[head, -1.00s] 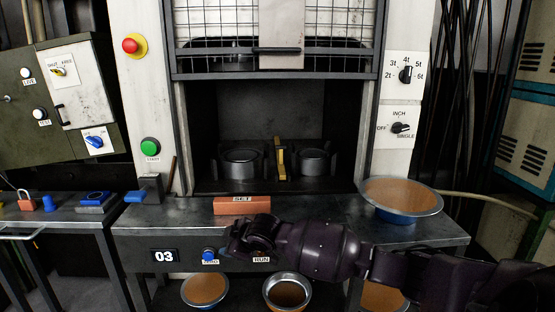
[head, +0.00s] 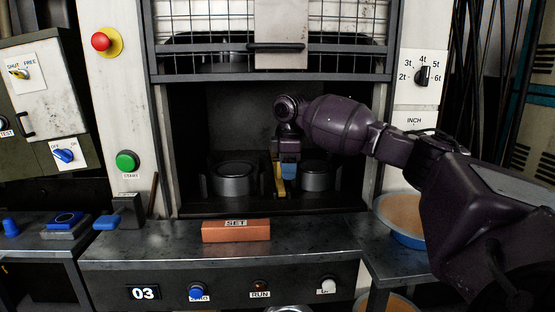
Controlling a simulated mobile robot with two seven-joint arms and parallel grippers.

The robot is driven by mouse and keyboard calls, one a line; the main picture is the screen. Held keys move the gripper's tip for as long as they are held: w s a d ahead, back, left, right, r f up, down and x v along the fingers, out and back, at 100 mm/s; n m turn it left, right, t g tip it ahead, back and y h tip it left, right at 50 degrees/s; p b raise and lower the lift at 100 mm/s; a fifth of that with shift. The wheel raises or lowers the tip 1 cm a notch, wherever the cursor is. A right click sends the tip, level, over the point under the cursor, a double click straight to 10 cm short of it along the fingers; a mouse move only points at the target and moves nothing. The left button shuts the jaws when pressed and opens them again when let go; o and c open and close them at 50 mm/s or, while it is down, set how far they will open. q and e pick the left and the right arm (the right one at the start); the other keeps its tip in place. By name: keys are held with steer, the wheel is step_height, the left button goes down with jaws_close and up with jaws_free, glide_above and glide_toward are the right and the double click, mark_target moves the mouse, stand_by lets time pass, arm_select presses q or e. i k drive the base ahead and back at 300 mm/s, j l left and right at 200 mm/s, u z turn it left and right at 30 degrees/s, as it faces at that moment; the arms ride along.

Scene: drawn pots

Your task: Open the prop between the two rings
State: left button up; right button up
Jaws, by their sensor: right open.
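The yellow prop (head: 279,182) stands upright between the two dark metal rings inside the press opening. The left ring (head: 234,181) and the right ring (head: 316,177) sit on the press bed. My right gripper (head: 287,172) points down from above, its blue fingertips at the prop's upper part. It is open, and its fingers hide the top of the prop. I cannot tell whether they touch it. My left gripper is not in view.
The raised mesh guard (head: 270,40) hangs above the opening. A red SET block (head: 236,230) lies on the front ledge. A wide pan (head: 405,225) stands at the right, partly behind my right arm.

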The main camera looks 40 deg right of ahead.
mark_target(280, 187)
steer(key=i+l, duration=0.4)
steer(key=l, duration=0.15)
steer(key=i+l, duration=0.45)
